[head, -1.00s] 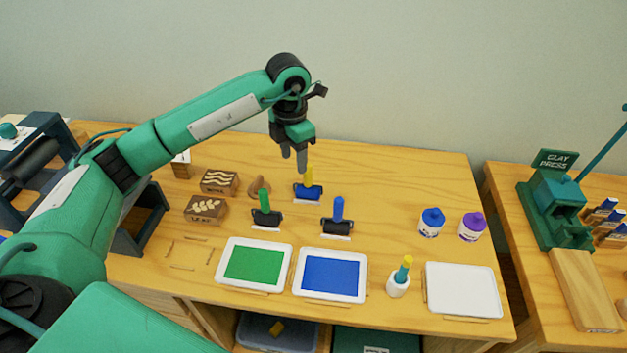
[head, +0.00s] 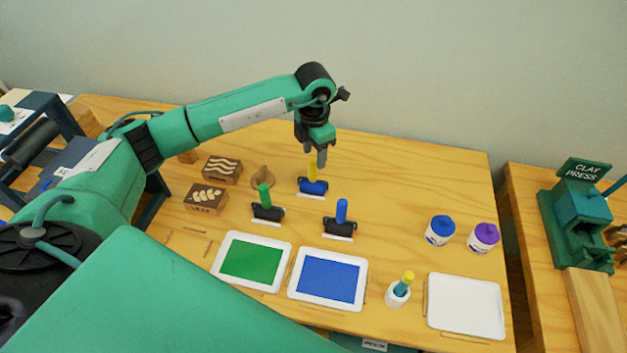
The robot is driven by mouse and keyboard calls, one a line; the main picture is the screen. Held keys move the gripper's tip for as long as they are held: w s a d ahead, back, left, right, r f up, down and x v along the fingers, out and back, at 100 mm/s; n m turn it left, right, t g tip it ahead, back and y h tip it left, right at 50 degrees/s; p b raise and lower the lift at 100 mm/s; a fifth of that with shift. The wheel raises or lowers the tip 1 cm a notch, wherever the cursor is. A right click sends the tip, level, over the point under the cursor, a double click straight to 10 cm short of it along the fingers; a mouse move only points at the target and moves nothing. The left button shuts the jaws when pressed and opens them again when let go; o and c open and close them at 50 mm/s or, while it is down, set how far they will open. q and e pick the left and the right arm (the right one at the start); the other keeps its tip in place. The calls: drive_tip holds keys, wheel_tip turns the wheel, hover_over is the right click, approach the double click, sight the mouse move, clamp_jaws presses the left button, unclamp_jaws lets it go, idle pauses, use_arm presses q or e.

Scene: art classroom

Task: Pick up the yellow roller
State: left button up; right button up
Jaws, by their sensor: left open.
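The yellow-handled roller (head: 312,171) stands upright near the back middle of the table, with a blue roller head at its base. My left gripper (head: 315,160) points down at the top of the yellow handle. Its fingers are open and overlap the upper handle in the view. I cannot tell whether they are around the handle or just in front of it. My right gripper is not in view.
A green-handled roller (head: 265,203) and a blue-handled roller (head: 340,216) stand in front. Carved blocks (head: 207,198) and a wooden knob (head: 263,177) are to the left. Green (head: 251,262) and blue (head: 328,279) trays lie nearer.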

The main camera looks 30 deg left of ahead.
sight(313, 160)
use_arm(q)
drive_tip(key=shift+f, duration=0.45)
drive_tip(key=f+p, duration=0.1)
drive_tip(key=f, duration=0.1)
drive_tip(key=f+p, duration=0.1)
drive_tip(key=f, duration=0.2)
drive_tip(key=shift+a, duration=0.2)
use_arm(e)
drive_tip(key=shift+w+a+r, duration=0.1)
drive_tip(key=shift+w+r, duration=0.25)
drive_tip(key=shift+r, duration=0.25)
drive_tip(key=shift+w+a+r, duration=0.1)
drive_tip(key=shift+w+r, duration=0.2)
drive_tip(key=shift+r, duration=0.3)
use_arm(q)
clamp_jaws()
